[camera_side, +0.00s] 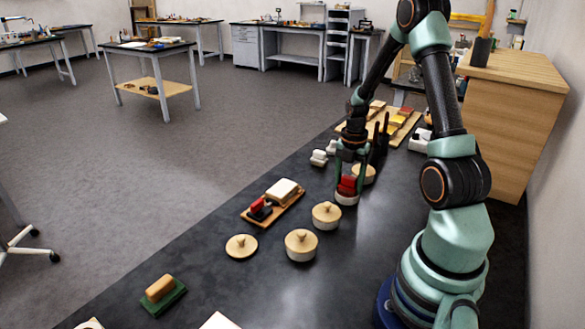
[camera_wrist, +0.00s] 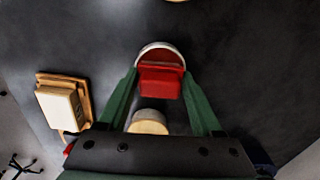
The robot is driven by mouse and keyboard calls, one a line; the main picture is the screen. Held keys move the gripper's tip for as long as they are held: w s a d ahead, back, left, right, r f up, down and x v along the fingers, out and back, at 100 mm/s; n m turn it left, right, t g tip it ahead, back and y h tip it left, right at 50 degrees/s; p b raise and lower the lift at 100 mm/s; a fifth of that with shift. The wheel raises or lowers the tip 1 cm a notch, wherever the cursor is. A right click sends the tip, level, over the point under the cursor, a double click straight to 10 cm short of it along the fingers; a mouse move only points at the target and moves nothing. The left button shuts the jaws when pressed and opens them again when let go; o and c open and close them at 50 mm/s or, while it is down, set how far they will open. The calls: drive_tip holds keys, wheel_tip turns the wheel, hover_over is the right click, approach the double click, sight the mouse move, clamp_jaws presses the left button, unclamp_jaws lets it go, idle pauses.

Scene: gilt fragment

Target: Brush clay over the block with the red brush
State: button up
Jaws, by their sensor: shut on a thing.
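My gripper (camera_side: 348,172) points down over the dark table and its fingers are shut on a red brush (camera_side: 347,186). In the wrist view the red brush (camera_wrist: 160,80) sits between the green fingertips. Its lower end is at a white round dish (camera_side: 347,199), whose rim also shows in the wrist view (camera_wrist: 158,48). I cannot tell whether the brush touches the dish's inside. The cream block (camera_side: 283,189) lies on a wooden board (camera_side: 290,206) left of my gripper; it also shows in the wrist view (camera_wrist: 60,106). No clay can be made out on it.
A red and black tool (camera_side: 259,209) stands on the board's near end. Lidded pots (camera_side: 326,215) (camera_side: 301,245) and a round lid (camera_side: 241,247) are nearer. Another pot (camera_side: 364,173) stands close right of my gripper. A green-based wooden-handled brush (camera_side: 162,293) lies at front left.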

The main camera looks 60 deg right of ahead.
sight(349, 177)
drive_tip(key=shift+r, duration=3.5)
drive_tip(key=w+a+r+m, duration=0.1)
drive_tip(key=a+r+m, duration=0.1)
drive_tip(key=a+m, duration=0.4)
drive_tip(key=w+a+r+m, duration=0.2)
drive_tip(key=a+m, duration=0.4)
drive_tip(key=a, duration=0.6)
drive_tip(key=w+a+r+m, duration=0.2)
drive_tip(key=a+r+m, duration=0.2)
drive_tip(key=a, duration=0.5)
drive_tip(key=shift+m, duration=1.4)
drive_tip(key=shift+r, duration=0.1)
